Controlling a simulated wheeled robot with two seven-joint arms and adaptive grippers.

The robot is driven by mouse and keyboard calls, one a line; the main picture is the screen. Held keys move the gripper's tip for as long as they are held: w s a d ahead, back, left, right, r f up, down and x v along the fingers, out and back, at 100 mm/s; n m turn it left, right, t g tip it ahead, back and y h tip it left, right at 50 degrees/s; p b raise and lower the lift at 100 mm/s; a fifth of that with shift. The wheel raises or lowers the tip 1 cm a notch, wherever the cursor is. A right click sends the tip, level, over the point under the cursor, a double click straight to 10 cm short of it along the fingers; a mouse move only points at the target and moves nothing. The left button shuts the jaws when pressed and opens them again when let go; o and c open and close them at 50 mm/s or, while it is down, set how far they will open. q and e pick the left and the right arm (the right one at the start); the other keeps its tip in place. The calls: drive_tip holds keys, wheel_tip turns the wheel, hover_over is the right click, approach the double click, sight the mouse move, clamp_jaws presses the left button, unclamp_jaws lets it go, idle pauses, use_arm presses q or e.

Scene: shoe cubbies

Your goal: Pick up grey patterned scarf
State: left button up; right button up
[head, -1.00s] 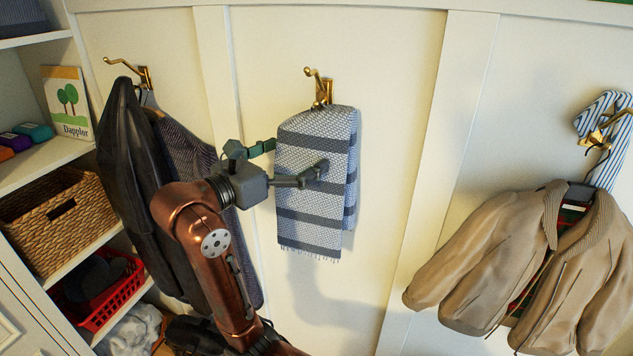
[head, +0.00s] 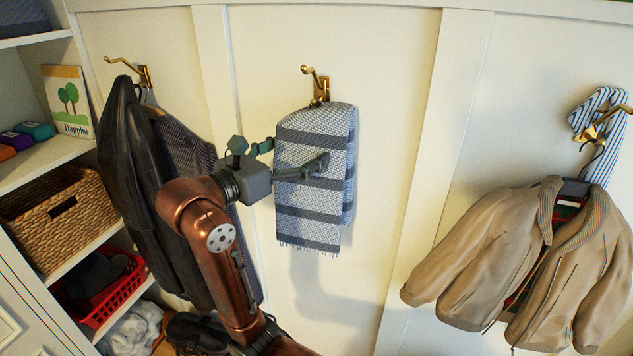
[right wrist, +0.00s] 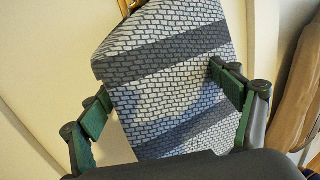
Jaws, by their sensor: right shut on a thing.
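The grey patterned scarf (head: 315,200), white-grey weave with dark bands and a fringed lower edge, hangs folded just below a brass hook (head: 318,85) on the middle wall panel. My right gripper (head: 296,154) comes from the left and is shut on the scarf, one finger across its front and the green-padded one at its left edge. In the right wrist view the scarf (right wrist: 165,75) lies between the two green finger pads. Whether the scarf's top still bears on the hook is hard to tell. My left gripper is out of view.
A black coat (head: 135,170) hangs on a hook to the left, close behind my right arm. A tan jacket (head: 490,250) and a striped cloth (head: 597,115) hang at right. Shelves with a wicker basket (head: 60,215) and red basket (head: 110,300) stand far left.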

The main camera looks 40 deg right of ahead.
drive_tip(key=c, duration=0.3)
drive_tip(key=shift+a+r, duration=0.3)
drive_tip(key=shift+r, duration=0.05)
drive_tip(key=a+r, duration=0.2)
drive_tip(key=a, duration=0.2)
drive_tip(key=a+r, duration=0.3)
drive_tip(key=a, duration=0.2)
drive_tip(key=s+a+r+b, duration=0.1)
drive_tip(key=a+r, duration=0.1)
drive_tip(key=a, duration=0.2)
drive_tip(key=shift+s+a+r, duration=0.1)
drive_tip(key=shift+a+r, duration=0.1)
drive_tip(key=shift+c, duration=0.3)
